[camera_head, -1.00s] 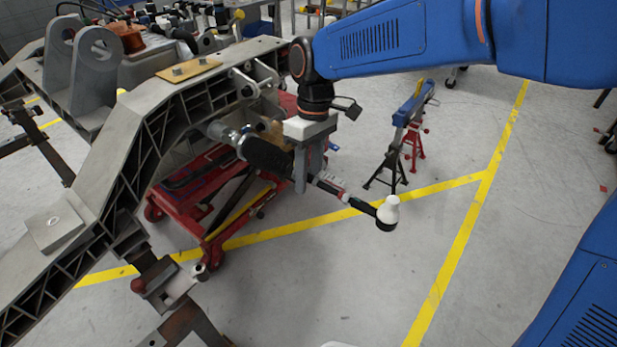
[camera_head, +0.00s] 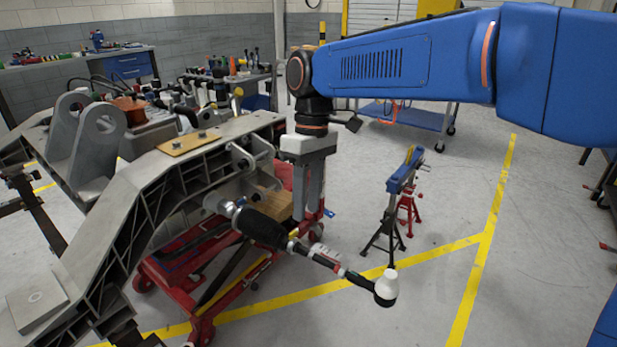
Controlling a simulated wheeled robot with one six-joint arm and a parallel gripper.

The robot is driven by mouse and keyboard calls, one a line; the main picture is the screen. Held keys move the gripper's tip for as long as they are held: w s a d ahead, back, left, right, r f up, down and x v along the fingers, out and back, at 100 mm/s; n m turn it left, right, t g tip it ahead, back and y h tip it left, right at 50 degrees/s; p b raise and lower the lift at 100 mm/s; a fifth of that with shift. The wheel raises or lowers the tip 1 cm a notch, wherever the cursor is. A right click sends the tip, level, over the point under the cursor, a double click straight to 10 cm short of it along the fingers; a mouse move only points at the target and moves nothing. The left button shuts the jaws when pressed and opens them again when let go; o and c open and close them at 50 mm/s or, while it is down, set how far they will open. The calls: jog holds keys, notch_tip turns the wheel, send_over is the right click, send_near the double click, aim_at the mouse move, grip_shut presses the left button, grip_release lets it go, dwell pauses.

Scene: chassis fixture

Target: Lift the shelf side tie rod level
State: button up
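The tie rod (camera_head: 328,262) slopes down to the right from the grey chassis frame. It has a black ribbed boot (camera_head: 262,229) near its left end and a white-capped joint (camera_head: 387,283) at its free, lower right end. My gripper (camera_head: 306,218) points down from my blue arm, its fingertips above the rod in the picture, just right of the boot. The two fingers show apart with nothing seen between them. They appear clear of the rod, though the distance in depth is hard to judge.
The grey chassis frame (camera_head: 160,165) fills the left, with a red lift cart (camera_head: 190,275) under it. A blue cart (camera_head: 400,117) is farther back.

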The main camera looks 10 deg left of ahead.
jog(key=v, duration=0.5)
jog(key=shift+r, duration=0.25)
jog(key=s+d+f+m+t+y, duration=0.2)
jog(key=d+m, duration=0.5)
jog(key=d, duration=1.8)
jog(key=s+d+f+m+t+h, duration=0.1)
jog(key=s+d+f+m+t, duration=0.1)
jog(key=s+d+f, duration=0.4)
jog(key=s+d+f+m+t+h, duration=0.1)
jog(key=s+d+f+m+t, duration=0.2)
jog(key=s+d+f, duration=0.4)
jog(key=d+m, duration=0.1)
jog(key=d, duration=0.3)
jog(key=shift+d+m, duration=0.15)
jog(key=shift+m, duration=0.15)
jog(key=shift+s, duration=0.1)
